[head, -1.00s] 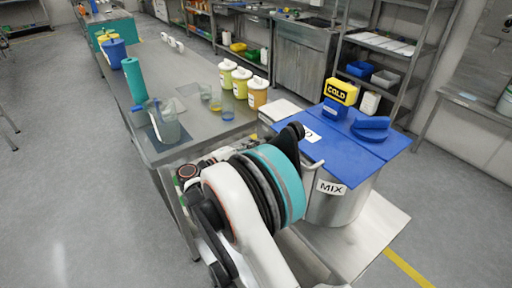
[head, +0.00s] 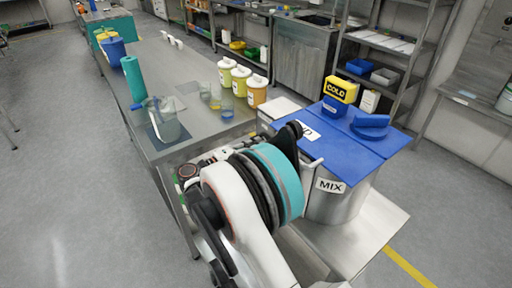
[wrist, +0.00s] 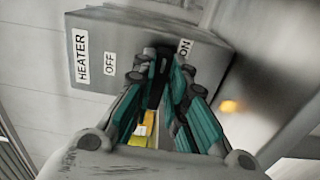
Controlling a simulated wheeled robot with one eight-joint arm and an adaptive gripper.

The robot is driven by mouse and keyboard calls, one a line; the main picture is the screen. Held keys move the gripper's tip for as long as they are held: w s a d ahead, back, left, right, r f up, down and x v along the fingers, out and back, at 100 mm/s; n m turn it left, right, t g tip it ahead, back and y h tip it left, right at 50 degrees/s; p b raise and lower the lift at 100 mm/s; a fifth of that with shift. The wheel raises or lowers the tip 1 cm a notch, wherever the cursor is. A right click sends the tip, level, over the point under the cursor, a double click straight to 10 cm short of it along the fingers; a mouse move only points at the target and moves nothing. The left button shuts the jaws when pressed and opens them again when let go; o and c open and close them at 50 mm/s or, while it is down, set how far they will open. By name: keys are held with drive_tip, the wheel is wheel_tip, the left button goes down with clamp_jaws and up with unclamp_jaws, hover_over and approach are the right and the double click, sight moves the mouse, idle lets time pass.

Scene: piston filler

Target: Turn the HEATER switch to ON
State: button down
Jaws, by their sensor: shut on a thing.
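In the wrist view, a grey heater box (wrist: 95,28) carries a HEATER label (wrist: 82,55), an OFF label (wrist: 110,64) and an ON label (wrist: 185,48). My gripper (wrist: 160,62) is at the box face, between the OFF and ON labels. Its teal-padded fingers converge there and are shut on the heater switch. The switch is mostly hidden between the fingertips, so I cannot tell its exact angle. In the head view my arm hides the gripper and the box.
A steel pot (head: 335,205) with a blue lid (head: 345,145) and a MIX label stands right of my arm. A steel table (head: 190,65) with bottles (head: 257,90) and a jug (head: 162,122) lies to the left. An orange glow (wrist: 230,106) shows right of the box.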

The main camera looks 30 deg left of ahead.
drive_tip(key=shift+f, duration=0.1)
drive_tip(key=c, duration=1.6)
unclamp_jaws()
drive_tip(key=v, duration=1.2)
